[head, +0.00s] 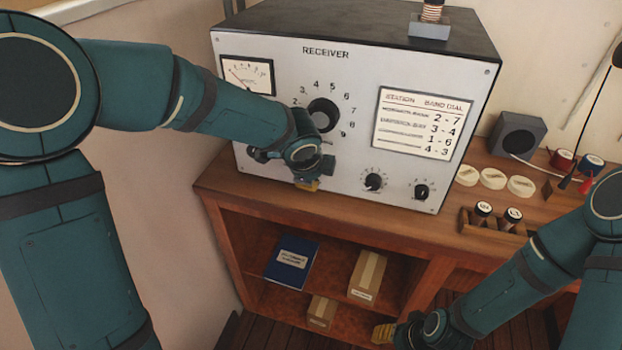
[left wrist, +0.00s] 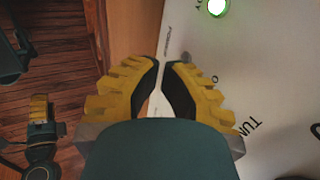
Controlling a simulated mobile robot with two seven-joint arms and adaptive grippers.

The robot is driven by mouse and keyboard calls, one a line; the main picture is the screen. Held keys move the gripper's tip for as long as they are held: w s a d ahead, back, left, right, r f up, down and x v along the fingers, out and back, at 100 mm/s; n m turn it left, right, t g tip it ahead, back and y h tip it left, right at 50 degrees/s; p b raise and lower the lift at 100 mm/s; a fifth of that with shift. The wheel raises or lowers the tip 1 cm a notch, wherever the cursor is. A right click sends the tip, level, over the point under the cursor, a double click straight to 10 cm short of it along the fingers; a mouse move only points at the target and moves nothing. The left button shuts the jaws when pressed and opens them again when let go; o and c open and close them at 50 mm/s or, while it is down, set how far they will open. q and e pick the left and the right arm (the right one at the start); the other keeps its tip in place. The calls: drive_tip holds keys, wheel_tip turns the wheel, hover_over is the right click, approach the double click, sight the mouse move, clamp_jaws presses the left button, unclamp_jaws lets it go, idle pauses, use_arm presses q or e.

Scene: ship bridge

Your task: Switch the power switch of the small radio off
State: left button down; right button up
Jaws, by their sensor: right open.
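The radio is a pale grey box lettered RECEIVER (head: 350,165) on a wooden cabinet, with a meter, knobs and a station card. My left gripper (head: 305,184) is at the lower left of its front face. In the left wrist view its yellow fingers (left wrist: 161,68) are close together, with a narrow gap between the tips, beside the lettering POWER (left wrist: 167,40). A green lamp (left wrist: 217,7) is lit on the panel. I cannot make out the power switch; the fingers and arm cover that area. My right gripper (head: 383,333) is open and empty, low before the cabinet.
The wooden top (head: 450,205) holds a grey speaker box (head: 517,135), pale discs (head: 493,178) and a rack with dark cylinders (head: 482,213) to the right. Shelves below hold a blue book (head: 291,262) and cartons (head: 367,275). A wall stands close on the left.

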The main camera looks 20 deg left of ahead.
use_arm(q)
drive_tip(key=shift+s+f+b, duration=0.15)
drive_tip(key=shift+f+b, duration=0.3)
drive_tip(key=shift+b, duration=0.15)
drive_tip(key=shift+f+b, duration=0.25)
drive_tip(key=shift+b, duration=0.05)
drive_tip(key=shift+r, duration=0.1)
use_arm(e)
drive_tip(key=shift+f, duration=0.9)
use_arm(q)
drive_tip(key=shift+r, duration=0.15)
use_arm(e)
drive_tip(key=shift+r, duration=0.15)
use_arm(q)
drive_tip(key=shift+r+p, duration=0.7)
drive_tip(key=shift+p, duration=0.15)
use_arm(e)
drive_tip(key=shift+r, duration=0.55)
